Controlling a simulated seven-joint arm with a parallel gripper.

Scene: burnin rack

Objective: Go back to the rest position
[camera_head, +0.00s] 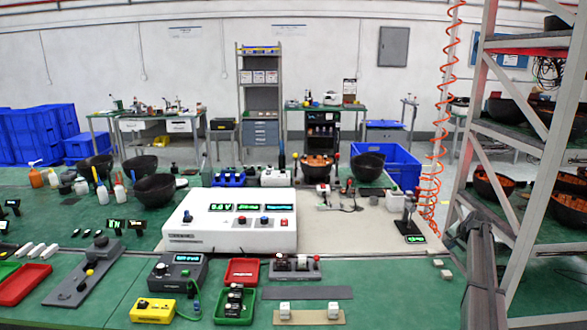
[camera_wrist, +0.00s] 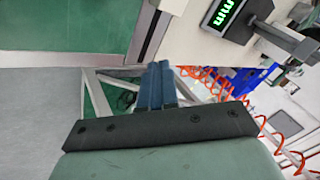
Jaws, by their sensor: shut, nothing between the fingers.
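My gripper (camera_wrist: 157,72) shows in the wrist view as two dark blue fingers side by side, shut and empty. They point toward the top of the picture, past the edge of a green work surface (camera_wrist: 75,22) and a dark rail (camera_wrist: 150,32). Nothing is seen touching the fingertips. I cannot make out the gripper in the head view.
A white console (camera_head: 230,240) with green readouts stands mid-bench in the head view. Trays, including a red tray (camera_head: 22,284), and small devices crowd the front. A metal rack (camera_head: 545,165) stands at the right beside a coiled orange hose (camera_head: 440,110). In the wrist view, a green-lit display (camera_wrist: 228,14) is at upper right.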

